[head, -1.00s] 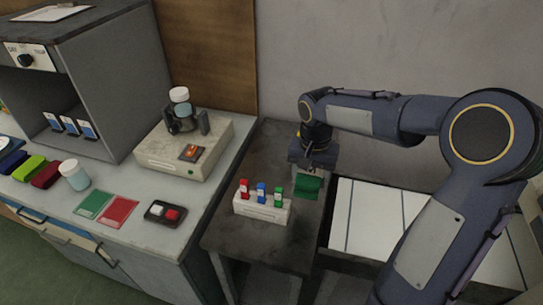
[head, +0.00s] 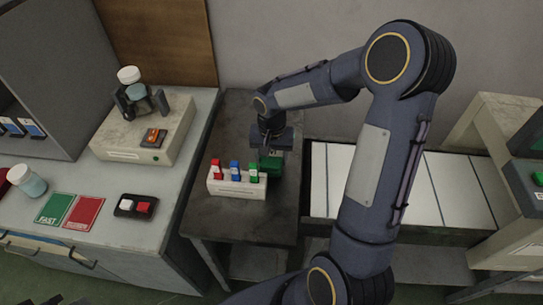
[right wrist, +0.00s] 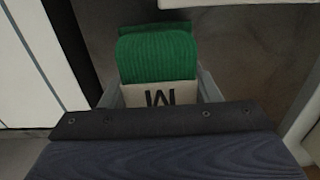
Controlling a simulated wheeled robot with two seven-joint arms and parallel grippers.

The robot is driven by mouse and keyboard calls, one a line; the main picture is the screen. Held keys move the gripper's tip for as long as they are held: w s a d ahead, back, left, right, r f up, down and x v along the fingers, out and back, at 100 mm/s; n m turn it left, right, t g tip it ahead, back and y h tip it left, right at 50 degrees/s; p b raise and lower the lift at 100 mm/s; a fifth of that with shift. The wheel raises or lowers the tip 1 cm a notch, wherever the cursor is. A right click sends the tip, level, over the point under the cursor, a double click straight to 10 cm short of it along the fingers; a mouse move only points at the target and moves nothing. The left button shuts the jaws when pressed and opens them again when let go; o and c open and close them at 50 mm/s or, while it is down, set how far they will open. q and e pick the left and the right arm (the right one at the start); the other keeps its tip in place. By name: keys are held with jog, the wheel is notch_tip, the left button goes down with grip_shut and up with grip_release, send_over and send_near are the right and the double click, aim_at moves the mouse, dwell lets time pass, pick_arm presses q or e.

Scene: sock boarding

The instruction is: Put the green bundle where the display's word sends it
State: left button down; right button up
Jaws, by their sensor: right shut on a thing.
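The green bundle (head: 271,163) is behind the right end of the white rack in the head view, over or on the dark side table. In the right wrist view it is a folded, ribbed green bundle (right wrist: 158,55) with a pale band bearing a dark letter, M or W. My right gripper (head: 270,148) is shut on it, with a grey finger on each side in the right wrist view (right wrist: 158,92). I cannot tell if the bundle touches the table. A small orange-lit screen (head: 154,136) sits on the pale box; its word is too small to read.
The white rack (head: 238,186) holds red-, blue- and green-topped pieces. A white slatted conveyor (head: 335,165) lies right of the dark table (head: 210,215). A green card reading FAST (head: 54,209), a red card (head: 83,212) and a two-button box (head: 136,206) lie left.

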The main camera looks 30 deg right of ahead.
jog(key=shift+f, duration=0.1)
jog(key=shift+f, duration=0.15)
jog(key=o, duration=1.1)
